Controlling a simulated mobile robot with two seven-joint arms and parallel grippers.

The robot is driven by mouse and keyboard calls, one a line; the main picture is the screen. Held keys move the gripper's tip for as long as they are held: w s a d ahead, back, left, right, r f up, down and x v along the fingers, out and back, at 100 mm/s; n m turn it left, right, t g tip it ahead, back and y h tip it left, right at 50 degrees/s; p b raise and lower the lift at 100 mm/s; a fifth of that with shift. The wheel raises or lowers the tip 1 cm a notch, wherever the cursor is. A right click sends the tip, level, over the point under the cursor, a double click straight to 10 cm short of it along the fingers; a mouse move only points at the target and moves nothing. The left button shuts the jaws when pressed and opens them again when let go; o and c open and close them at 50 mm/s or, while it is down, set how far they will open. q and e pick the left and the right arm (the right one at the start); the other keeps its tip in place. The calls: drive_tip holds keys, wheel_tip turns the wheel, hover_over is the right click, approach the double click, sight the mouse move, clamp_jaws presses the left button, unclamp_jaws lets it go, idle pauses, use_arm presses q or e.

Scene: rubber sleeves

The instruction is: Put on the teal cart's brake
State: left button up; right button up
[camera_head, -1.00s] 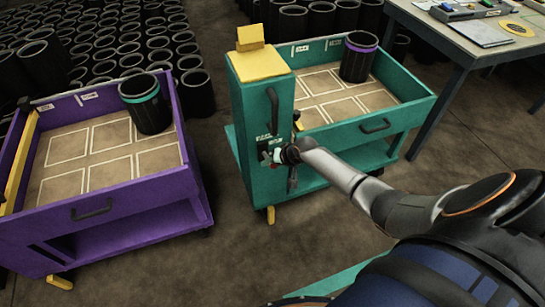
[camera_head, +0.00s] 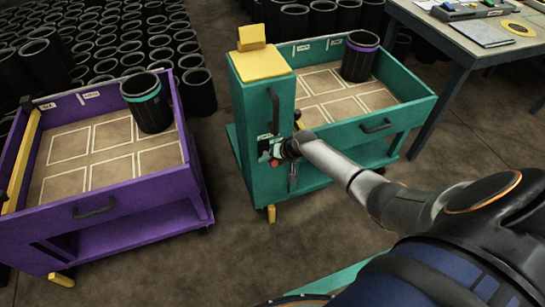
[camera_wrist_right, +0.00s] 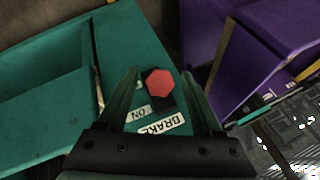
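The teal cart (camera_head: 262,185) stands right of centre in the head view. On the end face of its tall box is a brake panel with a red knob (camera_wrist_right: 158,82), seen in the right wrist view. White labels beside the knob read "ON" (camera_wrist_right: 138,113) and "BRAKE" (camera_wrist_right: 161,125). The knob also shows small in the head view (camera_head: 274,162). My right gripper (camera_wrist_right: 160,75) is open, with the knob between its fingertips in the picture. Gaps show on both sides; depth and contact cannot be told. My left gripper is not in view.
A black handle (camera_head: 273,110) is above the panel. A black sleeve with a purple band (camera_head: 358,62) stands in the teal cart. A purple cart (camera_head: 120,203) with a teal-banded sleeve (camera_head: 146,103) is at left. A table (camera_head: 465,50) stands at right. Floor between the carts is clear.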

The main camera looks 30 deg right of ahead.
drive_tip(key=shift+s+r, duration=0.2)
drive_tip(key=shift+r, duration=0.15)
drive_tip(key=p+v, duration=0.4)
drive_tip(key=v, duration=0.7)
drive_tip(key=shift+s+r+p, duration=0.25)
drive_tip(key=shift+r+p, duration=0.05)
drive_tip(key=s+a+f+n+t+p, duration=0.1)
drive_tip(key=s+a+f+n, duration=0.4)
drive_tip(key=s+a, duration=0.55)
drive_tip(key=s+a+r+n+t+p, duration=0.1)
drive_tip(key=s+a+r+n+t, duration=0.1)
drive_tip(key=s+a, duration=0.6)
drive_tip(key=shift+s+r+n+y, duration=0.4)
drive_tip(key=shift+s+n, duration=0.1)
drive_tip(key=shift+n, duration=0.4)
